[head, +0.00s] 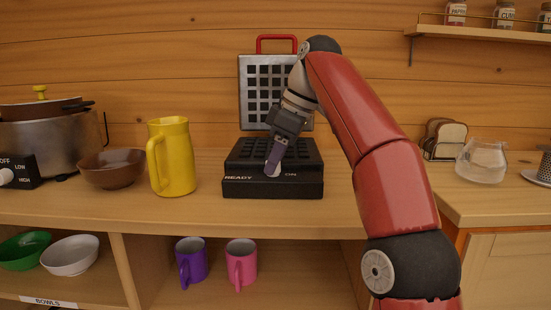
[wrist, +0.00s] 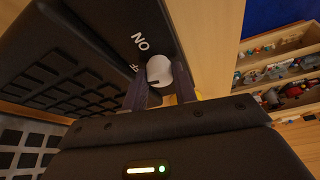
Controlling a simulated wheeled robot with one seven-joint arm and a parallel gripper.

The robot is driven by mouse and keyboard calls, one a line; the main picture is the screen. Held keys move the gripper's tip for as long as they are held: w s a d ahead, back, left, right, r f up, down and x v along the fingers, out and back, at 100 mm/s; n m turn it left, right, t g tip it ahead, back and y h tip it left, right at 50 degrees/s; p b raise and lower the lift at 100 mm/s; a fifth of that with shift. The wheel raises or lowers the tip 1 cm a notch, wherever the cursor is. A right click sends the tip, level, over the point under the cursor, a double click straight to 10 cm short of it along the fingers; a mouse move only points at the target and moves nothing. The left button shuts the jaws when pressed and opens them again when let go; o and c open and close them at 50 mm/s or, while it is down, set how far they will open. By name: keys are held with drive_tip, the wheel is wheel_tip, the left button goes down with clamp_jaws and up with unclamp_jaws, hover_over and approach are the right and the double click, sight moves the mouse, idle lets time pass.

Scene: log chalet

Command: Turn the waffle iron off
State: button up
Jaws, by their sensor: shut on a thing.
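The waffle iron (head: 240,189) stands on the wooden counter with its lid (head: 252,90) open and upright, a red handle at the top. Its black base has the words READY and ON on the front. My gripper (head: 275,169) reaches down over the base to the front face, close to the ON mark. In the wrist view, a round white knob (wrist: 159,70) sits between the fingers of my gripper (wrist: 160,88), beside the ON lettering. The fingers are shut on the knob. The gripper hides part of the front face in the head view.
A yellow pitcher (head: 174,160) and a brown bowl (head: 112,170) stand left of the waffle iron. A slow cooker (head: 48,145) is at far left. A toast rack (head: 444,140) and glass jug (head: 482,162) stand right. Mugs and bowls sit on the shelf below.

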drive_tip(key=shift+n, duration=0.5)
drive_tip(key=o, duration=1)
